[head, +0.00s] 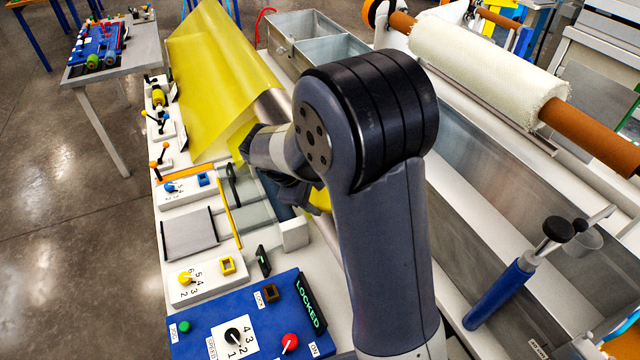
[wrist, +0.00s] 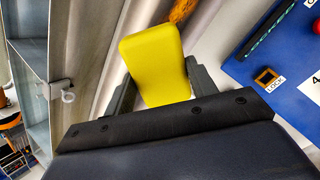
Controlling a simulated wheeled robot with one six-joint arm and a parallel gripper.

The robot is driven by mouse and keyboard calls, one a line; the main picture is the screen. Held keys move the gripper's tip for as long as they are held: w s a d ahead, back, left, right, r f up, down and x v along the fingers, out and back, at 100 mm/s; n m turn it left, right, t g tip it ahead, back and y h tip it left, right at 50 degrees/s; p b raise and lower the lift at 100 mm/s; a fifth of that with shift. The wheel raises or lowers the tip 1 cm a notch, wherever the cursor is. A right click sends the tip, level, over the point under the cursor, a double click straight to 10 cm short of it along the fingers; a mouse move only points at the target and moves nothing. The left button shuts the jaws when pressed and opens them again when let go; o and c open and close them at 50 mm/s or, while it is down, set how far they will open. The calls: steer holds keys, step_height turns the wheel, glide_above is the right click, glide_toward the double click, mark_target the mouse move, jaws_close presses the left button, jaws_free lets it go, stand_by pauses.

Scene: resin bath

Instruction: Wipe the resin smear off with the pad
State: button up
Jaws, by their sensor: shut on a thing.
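The yellow pad (wrist: 155,62) stands out between the two dark fingers of my gripper (wrist: 160,88) in the wrist view. My gripper is shut on it. A bit of the pad (head: 321,201) also shows beside my arm in the head view, where the gripper is mostly hidden. An orange-amber patch, which looks like the resin smear (wrist: 183,10), lies on a pale metal surface at the top of the wrist view, just beyond the pad's far end. I cannot tell whether the pad touches it. I cannot make out the smear in the head view, where my arm blocks much of the middle.
A blue control panel (head: 240,322) with a LOCKED display stands at front left, near the gripper. A yellow sheet (head: 215,70) slopes down at the back. A fabric roll (head: 485,70) and a long metal trough (head: 480,210) lie to the right. Small switches line the left edge.

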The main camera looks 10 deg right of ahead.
steer(key=shift+b+x, duration=1.8)
steer(key=shift+x, duration=1.1)
steer(key=shift+b+x, duration=0.7)
steer(key=shift+x, duration=0.35)
steer(key=shift+s+d+r, duration=0.1)
steer(key=shift+s+d, duration=0.05)
steer(key=shift+s, duration=0.8)
steer(key=shift+s+d, duration=0.2)
steer(key=shift+s, duration=0.75)
steer(key=shift+s+d+b, duration=0.2)
steer(key=shift+s+b, duration=0.1)
steer(key=shift+s, duration=0.55)
steer(key=shift+s+d+b, duration=0.2)
steer(key=shift+s+b, duration=0.1)
steer(key=shift+s, duration=0.55)
steer(key=shift+s+d, duration=0.15)
steer(key=shift+s, duration=0.85)
steer(key=shift+s+d, duration=0.2)
steer(key=shift+s, duration=0.8)
steer(key=shift+f, duration=0.2)
